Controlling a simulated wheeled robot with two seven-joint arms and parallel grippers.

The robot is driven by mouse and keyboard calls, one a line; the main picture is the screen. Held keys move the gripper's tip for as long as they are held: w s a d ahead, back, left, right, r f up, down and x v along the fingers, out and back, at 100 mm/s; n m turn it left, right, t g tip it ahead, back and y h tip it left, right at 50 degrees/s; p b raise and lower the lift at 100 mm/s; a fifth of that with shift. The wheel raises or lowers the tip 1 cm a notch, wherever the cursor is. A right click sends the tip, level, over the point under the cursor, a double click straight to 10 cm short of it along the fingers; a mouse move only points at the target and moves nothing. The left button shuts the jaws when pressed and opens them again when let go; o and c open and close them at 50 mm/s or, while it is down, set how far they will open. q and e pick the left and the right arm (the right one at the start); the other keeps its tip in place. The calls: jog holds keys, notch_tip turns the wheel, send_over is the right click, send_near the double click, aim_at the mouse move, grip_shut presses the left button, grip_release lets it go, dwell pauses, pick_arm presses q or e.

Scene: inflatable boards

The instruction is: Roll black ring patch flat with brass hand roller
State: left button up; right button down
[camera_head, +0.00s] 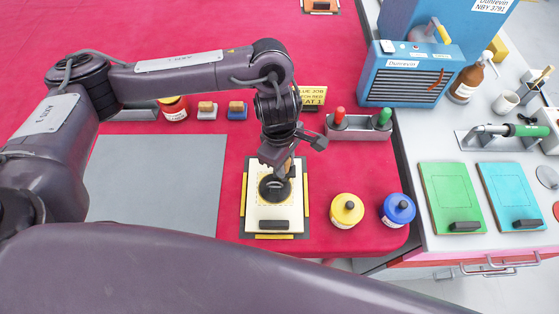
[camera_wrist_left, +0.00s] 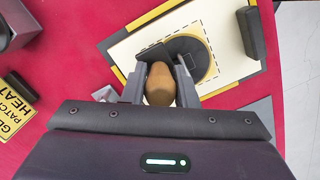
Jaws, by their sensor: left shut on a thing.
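The black ring patch (camera_head: 272,190) lies on a cream panel (camera_head: 257,217) with a yellow circle, on the red table. In the left wrist view the dark patch (camera_wrist_left: 207,58) shows just beyond my fingertips, partly hidden by them. My left gripper (camera_head: 284,166) is over the panel, its fingers shut on the wooden handle of the hand roller (camera_wrist_left: 160,84). The handle sits between both fingers (camera_wrist_left: 162,82). The brass part of the roller is hidden, so I cannot tell whether it touches the patch. My right gripper is not in view.
Yellow (camera_head: 346,210) and blue (camera_head: 397,210) round pots stand right of the panel. A tray with red and green-topped items (camera_head: 358,133) and a yellow sign (camera_head: 313,97) stand behind. A grey mat (camera_head: 155,180) lies left. Green (camera_head: 450,190) and blue (camera_head: 508,190) boards lie on the side bench.

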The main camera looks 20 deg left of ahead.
pick_arm(q)
jog(key=shift+r, duration=0.1)
notch_tip(320, 180, up, 7)
jog(key=p, duration=0.5)
jog(key=shift+p, duration=0.35)
jog(key=shift+w, duration=0.1)
